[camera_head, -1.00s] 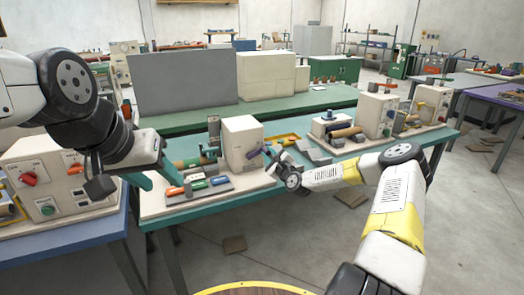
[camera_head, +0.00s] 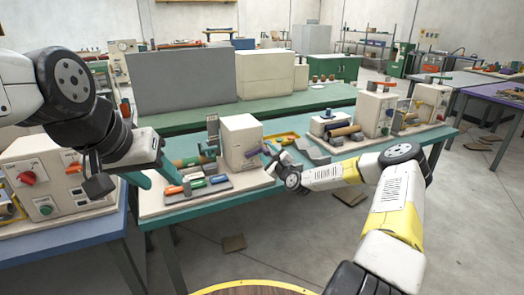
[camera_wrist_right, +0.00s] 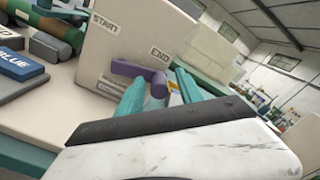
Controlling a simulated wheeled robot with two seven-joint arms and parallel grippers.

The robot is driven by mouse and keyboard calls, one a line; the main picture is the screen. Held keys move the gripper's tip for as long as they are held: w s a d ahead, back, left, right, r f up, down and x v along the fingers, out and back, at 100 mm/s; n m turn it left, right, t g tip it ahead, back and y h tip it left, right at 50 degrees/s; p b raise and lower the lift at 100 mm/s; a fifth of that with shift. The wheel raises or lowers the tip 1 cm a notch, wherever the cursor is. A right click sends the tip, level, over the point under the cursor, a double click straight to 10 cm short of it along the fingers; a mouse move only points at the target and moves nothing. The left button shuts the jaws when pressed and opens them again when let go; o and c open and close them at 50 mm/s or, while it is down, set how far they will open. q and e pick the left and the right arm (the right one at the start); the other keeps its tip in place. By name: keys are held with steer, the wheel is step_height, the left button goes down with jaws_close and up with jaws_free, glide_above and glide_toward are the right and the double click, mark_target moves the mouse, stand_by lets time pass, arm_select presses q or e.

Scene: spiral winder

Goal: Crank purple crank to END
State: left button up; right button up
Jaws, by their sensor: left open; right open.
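The purple crank (camera_wrist_right: 140,72) is on the face of a cream box (camera_wrist_right: 125,35), between the START label (camera_wrist_right: 105,24) and the END label (camera_wrist_right: 160,53) and close to END. In the head view the purple crank (camera_head: 253,152) shows small on the box's right side. My right gripper (camera_wrist_right: 160,86) is open, its teal fingers at the crank's handle end; I cannot tell whether they touch it. In the head view my right gripper (camera_head: 272,152) is beside the box. My left gripper (camera_head: 155,178) is open and empty over the bench's left end.
A grey tray (camera_head: 222,188) with orange, green and blue blocks lies in front of the box. A green roll (camera_head: 187,163) lies left of it. Another control box (camera_head: 45,180) stands at the far left. More equipment (camera_head: 345,130) stands to the right.

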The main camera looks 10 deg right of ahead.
steer(key=v, duration=0.7)
steer(key=shift+s, duration=0.25)
steer(key=shift+d, duration=0.1)
